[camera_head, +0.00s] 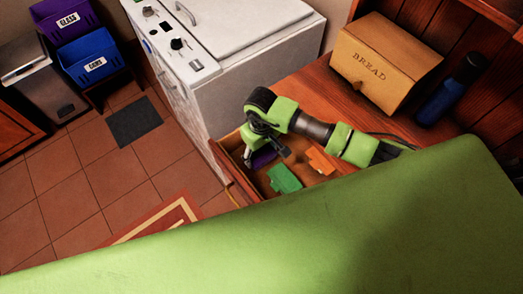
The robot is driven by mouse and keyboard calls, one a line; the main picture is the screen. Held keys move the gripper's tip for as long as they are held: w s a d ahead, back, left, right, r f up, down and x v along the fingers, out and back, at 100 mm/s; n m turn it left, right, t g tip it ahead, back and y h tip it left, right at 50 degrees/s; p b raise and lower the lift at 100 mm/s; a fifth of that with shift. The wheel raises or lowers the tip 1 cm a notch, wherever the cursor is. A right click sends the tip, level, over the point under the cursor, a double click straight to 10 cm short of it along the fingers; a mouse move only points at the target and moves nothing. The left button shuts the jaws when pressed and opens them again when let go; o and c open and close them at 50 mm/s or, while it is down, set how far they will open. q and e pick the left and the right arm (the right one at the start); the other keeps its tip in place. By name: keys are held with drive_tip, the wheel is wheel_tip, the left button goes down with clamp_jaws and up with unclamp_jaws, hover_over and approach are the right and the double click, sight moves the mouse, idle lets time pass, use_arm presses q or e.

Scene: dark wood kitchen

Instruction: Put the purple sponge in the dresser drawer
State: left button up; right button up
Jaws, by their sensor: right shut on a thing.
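The purple sponge (263,157) shows partly below my right gripper (266,146), inside the outline of the open dresser drawer (233,169). My right gripper is shut on the purple sponge and points down over the drawer's far left end. The gripper and wrist hide part of the sponge, and I cannot tell whether it touches the drawer floor. A green thing (284,178) and an orange thing (320,160) lie in the drawer, to the right of the sponge. My left gripper is not in view.
The wooden dresser top (318,88) carries a bread box (384,60) and a dark blue bottle (450,90). A white appliance (225,65) stands beside the drawer. Purple (65,19) and blue (93,60) bins stand at the far left.

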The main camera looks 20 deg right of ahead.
sight(261, 154)
drive_tip(key=shift+f, duration=0.1)
drive_tip(key=shift+f, duration=0.1)
drive_tip(key=o, duration=1.1)
drive_tip(key=shift+o, duration=0.2)
wheel_tip(261, 154, up, 12)
drive_tip(key=b, duration=0.1)
drive_tip(key=shift+b, duration=0.35)
